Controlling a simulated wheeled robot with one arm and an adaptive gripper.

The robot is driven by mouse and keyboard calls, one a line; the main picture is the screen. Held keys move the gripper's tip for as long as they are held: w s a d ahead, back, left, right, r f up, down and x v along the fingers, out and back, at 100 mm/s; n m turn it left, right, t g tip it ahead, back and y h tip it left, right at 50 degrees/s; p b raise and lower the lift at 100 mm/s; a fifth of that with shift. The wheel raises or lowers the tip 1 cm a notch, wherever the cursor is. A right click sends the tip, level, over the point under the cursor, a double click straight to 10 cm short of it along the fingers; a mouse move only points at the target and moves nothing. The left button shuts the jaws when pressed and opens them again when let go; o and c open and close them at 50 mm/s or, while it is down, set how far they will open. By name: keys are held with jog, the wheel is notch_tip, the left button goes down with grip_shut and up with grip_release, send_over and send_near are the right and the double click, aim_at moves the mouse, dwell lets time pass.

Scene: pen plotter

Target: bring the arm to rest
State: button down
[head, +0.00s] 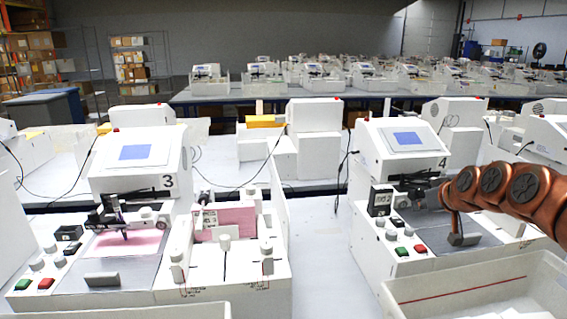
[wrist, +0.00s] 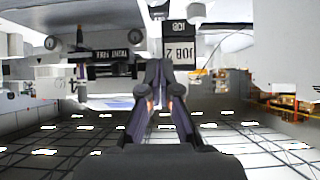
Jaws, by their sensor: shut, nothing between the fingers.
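My copper-coloured arm (head: 498,185) reaches in from the right edge of the head view, over the right side of plotter 4 (head: 415,150). In the wrist view my gripper (wrist: 160,68) is shut, its two dark fingers together with nothing between them. In the head view the gripper is hard to tell apart from the plotter's dark parts. The wrist view seems upside down; a black and white JOB 2 box (wrist: 180,55) shows just beyond the fingertips. The same box shows at plotter 4's left side in the head view (head: 381,200).
Plotter 3 (head: 137,150) stands at left with a pink sheet (head: 128,243) on its bed. Beside it is a white fixture holding a pink pad (head: 224,221). A white bin (head: 545,275) stands at front right, below my arm. Plotter 4's grey bed (head: 450,238) looks bare of paper.

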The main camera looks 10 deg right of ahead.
jog(key=s+a+f+n+g+y, duration=0.1)
jog(key=s+a, duration=0.2)
jog(key=a, duration=0.4)
jog(key=s+a+n+g+y+p, duration=0.1)
jog(key=s+a+g, duration=0.15)
jog(key=a, duration=0.55)
jog(key=s+a+f+n+g, duration=0.1)
jog(key=s+a, duration=0.2)
jog(key=a, duration=0.4)
jog(key=s+a+f+g, duration=0.2)
jog(key=s+a, duration=0.1)
jog(key=s, duration=0.6)
jog(key=s+a+f+m+g+h, duration=0.1)
jog(key=s+a+f+g, duration=0.2)
jog(key=s, duration=0.6)
jog(key=s+a+f+m+g+p, duration=0.1)
jog(key=s+a+f+g, duration=0.1)
jog(key=s, duration=0.8)
jog(key=shift+a+f, duration=0.4)
jog(key=shift+f, duration=0.1)
jog(key=c, duration=1.9)
grip_release()
jog(key=shift+s+g, duration=0.1)
jog(key=shift+g, duration=0.15)
